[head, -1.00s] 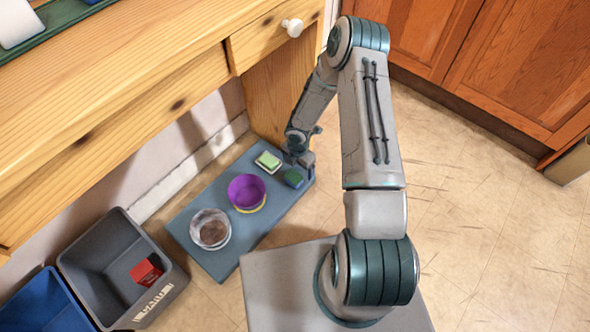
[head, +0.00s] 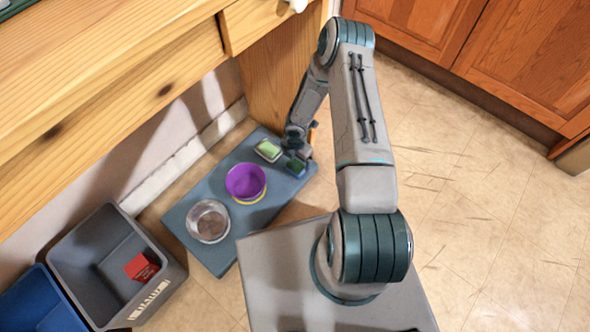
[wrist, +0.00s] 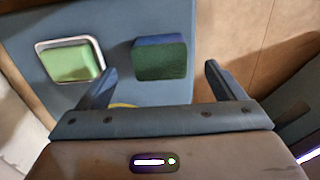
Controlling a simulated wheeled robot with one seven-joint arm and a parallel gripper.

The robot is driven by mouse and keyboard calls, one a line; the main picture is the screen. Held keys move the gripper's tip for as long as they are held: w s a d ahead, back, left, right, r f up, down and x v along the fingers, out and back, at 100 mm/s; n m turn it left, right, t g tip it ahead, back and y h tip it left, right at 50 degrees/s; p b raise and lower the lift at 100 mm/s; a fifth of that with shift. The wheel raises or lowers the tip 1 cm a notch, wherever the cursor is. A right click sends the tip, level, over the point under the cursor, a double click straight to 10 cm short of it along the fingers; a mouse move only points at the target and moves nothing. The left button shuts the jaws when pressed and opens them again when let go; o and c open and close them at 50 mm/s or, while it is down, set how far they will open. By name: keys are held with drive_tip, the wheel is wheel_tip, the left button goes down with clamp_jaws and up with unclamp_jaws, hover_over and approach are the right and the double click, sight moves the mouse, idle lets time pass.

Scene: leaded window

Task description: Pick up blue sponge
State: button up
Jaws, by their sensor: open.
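The blue sponge (head: 295,168), a small block with a dark green side, lies at the right end of a blue-grey board (head: 212,254) on the floor. In the wrist view the sponge (wrist: 160,58) is just ahead of my gripper (wrist: 160,67), roughly centred between its two fingers. My gripper is open and empty, and the fingers do not visibly touch the sponge. In the head view my gripper (head: 297,158) partly covers the sponge.
A light green sponge in a pale dish (head: 268,150) sits left of the blue sponge. A purple bowl (head: 245,182) and a clear bowl (head: 208,222) stand further along. A grey bin (head: 171,270) holds a red box (head: 141,267). The wooden desk (head: 270,85) stands close behind.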

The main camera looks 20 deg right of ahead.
sight(295, 165)
wheel_tip(295, 165, down, 5)
drive_tip(key=b, duration=0.3)
drive_tip(key=shift+s+a+f, duration=0.15)
drive_tip(key=c, duration=1)
